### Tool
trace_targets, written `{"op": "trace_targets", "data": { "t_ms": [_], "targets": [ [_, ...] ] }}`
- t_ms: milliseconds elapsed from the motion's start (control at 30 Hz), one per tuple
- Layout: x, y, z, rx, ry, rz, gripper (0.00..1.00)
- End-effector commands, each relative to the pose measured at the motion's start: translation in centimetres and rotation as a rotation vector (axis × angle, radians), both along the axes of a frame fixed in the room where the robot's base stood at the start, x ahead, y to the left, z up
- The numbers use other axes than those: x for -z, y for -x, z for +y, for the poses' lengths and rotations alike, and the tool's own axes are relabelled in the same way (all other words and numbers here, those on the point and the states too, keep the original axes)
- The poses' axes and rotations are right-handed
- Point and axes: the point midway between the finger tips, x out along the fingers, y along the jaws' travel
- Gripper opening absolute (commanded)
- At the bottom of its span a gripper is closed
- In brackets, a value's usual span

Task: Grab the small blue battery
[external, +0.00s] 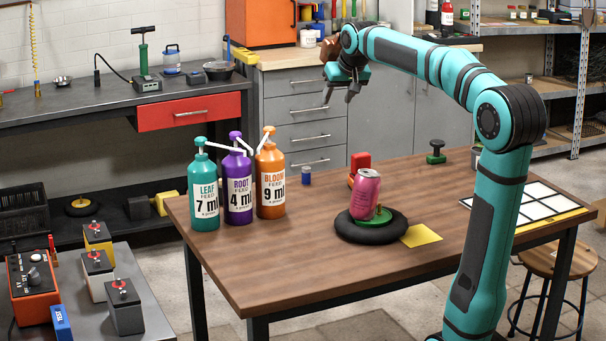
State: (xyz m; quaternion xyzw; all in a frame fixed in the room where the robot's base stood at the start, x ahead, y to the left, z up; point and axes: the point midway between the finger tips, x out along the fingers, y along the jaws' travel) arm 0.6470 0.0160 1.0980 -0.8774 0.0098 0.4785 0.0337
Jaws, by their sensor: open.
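A small blue cylinder with a pale top, which looks like the small blue battery (307,178), stands upright on the wooden table. It is near the table's back edge, right of the orange pump bottle. My gripper (338,97) is open and empty, with its fingers pointing down. In the picture it is above and a little right of the battery, well clear of the table. Its exact distance from the battery is hard to judge from this one view.
Teal, purple and orange pump bottles (238,187) stand left of the battery. A pink can (366,193) sits tilted on a green and black round base (352,230). A red object (359,164) is behind the can. The wooden table's (290,268) front is clear.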

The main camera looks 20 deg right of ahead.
Motion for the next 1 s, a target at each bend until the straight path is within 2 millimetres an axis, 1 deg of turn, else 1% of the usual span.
{"op": "trace_targets", "data": {
  "t_ms": [33, 200, 500, 600, 700, 800, 933, 1000],
  "targets": [
    [0.6, -1.3, 0.1, 0.002, -0.001, 0.04, 0.49],
    [2.2, -4.7, 0.5, 0.009, -0.002, 0.173, 0.49],
    [5.6, -10.3, 1.2, 0.024, -0.001, 0.404, 0.49],
    [6.6, -11.8, 1.3, 0.029, 0.001, 0.471, 0.49],
    [7.5, -12.9, 1.5, 0.033, 0.003, 0.523, 0.49],
    [8.0, -13.5, 1.6, 0.036, 0.004, 0.555, 0.49],
    [8.5, -13.9, 1.6, 0.037, 0.005, 0.573, 0.49],
    [9.2, -13.9, 1.6, 0.037, 0.005, 0.576, 0.49]
  ]
}}
